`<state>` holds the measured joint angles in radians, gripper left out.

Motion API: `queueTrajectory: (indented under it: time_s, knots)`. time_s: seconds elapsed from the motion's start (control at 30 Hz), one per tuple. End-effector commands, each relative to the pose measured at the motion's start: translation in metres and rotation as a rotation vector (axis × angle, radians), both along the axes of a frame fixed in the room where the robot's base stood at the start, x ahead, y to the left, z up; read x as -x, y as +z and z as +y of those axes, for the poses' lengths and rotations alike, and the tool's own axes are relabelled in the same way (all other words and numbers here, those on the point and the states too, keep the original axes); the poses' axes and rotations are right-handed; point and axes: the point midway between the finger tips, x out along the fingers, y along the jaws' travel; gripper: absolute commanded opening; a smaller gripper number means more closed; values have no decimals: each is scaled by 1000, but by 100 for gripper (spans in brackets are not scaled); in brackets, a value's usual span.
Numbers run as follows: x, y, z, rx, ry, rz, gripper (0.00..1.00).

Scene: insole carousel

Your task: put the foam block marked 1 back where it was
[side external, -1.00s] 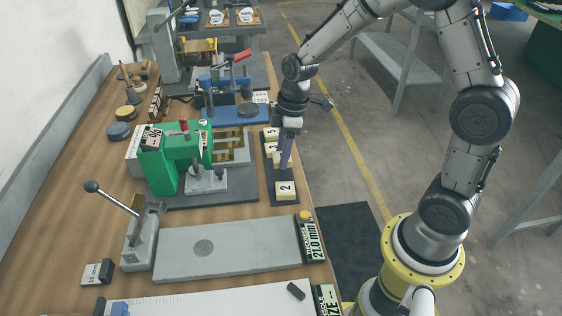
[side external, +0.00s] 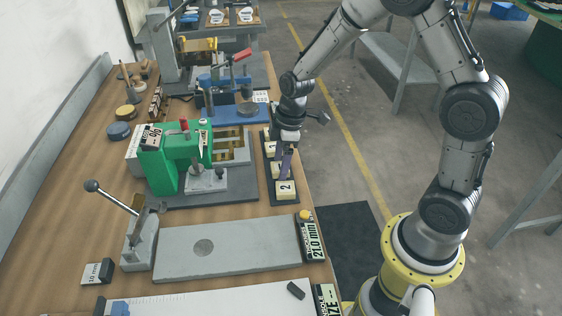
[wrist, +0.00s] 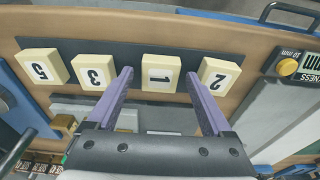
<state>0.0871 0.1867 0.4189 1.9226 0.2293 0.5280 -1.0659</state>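The cream foam block marked 1 (wrist: 160,72) sits on the dark strip (wrist: 208,56) between the blocks marked 3 (wrist: 96,71) and 2 (wrist: 215,78). My gripper (wrist: 158,76) is open and empty, its two purple fingers appearing either side of block 1 in the wrist view. I cannot tell whether the fingertips are down beside the block or still above it. In the side view my gripper (side external: 285,170) is over the strip and partly hides the block behind it; block 2 (side external: 286,188) is at the near end.
Block 5 (wrist: 41,66) is at the other end of the row. A green press (side external: 173,160) stands left of the strip. A grey plate (side external: 225,248) and a 21.0 mm thickness display (side external: 311,240) lie nearer the camera. The bench edge is close on the right.

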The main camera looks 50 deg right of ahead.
Motion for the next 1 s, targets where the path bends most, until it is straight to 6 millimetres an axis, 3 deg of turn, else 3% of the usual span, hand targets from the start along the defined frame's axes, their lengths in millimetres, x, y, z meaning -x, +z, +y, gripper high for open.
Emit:
queueTrajectory:
  time_s: [0.23, 0.37, 0.8, 1.0]
  knots:
    - [0, 1, 0, 0, 0, 0, 84]
    - [0, 12, -1, 1, 1, -4, 84]
    - [9, 96, -10, 1, 0, -6, 84]
    - [12, 117, -13, 1, -1, -2, 84]
